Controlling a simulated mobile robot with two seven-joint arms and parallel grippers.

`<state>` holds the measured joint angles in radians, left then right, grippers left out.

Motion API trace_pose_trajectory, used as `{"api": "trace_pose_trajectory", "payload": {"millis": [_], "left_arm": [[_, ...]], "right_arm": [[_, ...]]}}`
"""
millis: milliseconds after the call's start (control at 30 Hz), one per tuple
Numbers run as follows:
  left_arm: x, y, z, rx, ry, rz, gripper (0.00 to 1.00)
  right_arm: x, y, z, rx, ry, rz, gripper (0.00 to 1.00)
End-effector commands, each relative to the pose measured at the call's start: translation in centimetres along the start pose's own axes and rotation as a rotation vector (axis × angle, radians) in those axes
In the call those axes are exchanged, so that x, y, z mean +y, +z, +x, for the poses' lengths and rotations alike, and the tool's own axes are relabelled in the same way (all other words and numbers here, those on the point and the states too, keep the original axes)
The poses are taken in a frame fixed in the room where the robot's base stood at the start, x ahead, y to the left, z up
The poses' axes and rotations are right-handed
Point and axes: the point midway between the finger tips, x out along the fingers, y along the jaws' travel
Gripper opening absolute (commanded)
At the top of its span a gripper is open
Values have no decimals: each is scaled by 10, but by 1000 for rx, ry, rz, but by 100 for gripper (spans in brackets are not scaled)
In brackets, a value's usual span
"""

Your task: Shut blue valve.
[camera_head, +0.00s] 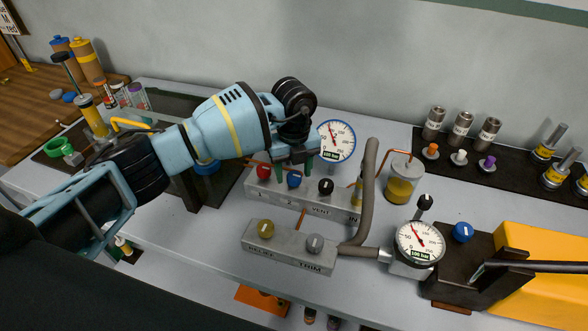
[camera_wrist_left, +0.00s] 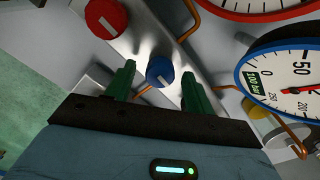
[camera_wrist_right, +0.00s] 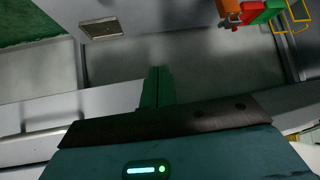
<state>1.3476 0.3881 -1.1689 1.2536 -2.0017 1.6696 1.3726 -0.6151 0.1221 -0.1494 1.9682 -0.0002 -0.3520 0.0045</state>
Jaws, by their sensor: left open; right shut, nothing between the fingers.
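A blue valve knob (camera_head: 294,179) with a white mark sits on the rear grey manifold (camera_head: 331,207), above the label "2", between a red knob (camera_head: 264,171) and a black knob (camera_head: 326,186). My left gripper (camera_head: 290,162) is open just above it. In the left wrist view the blue knob (camera_wrist_left: 160,71) shows between the two green fingertips (camera_wrist_left: 158,76); I cannot tell if they touch it. My right gripper (camera_wrist_right: 158,75) is shut and empty, away from the manifold, over a grey surface. It is not in the head view.
A blue-rimmed gauge (camera_head: 337,141) stands close behind my left gripper. A front manifold (camera_head: 288,247) carries a yellow and a grey knob. A grey hose (camera_head: 368,180) and a glass jar (camera_head: 401,186) are to the right. Another blue knob (camera_head: 462,232) sits on a dark block farther right.

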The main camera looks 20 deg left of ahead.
Motion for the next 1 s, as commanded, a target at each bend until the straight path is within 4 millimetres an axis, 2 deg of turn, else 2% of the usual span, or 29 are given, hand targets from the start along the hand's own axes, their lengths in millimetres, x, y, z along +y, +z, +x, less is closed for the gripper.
{"api": "trace_pose_trajectory", "payload": {"millis": [267, 600, 1000], "left_arm": [[0, 0, 1, -1, -1, 0, 54], [0, 0, 1, 0, 0, 0, 10], [0, 0, 0, -1, 0, 72, 9]], "right_arm": [[0, 0, 0, 0, 0, 1, 0], [0, 3, 1, -7, 0, 1, 0], [0, 1, 1, -3, 0, 0, 0]]}}
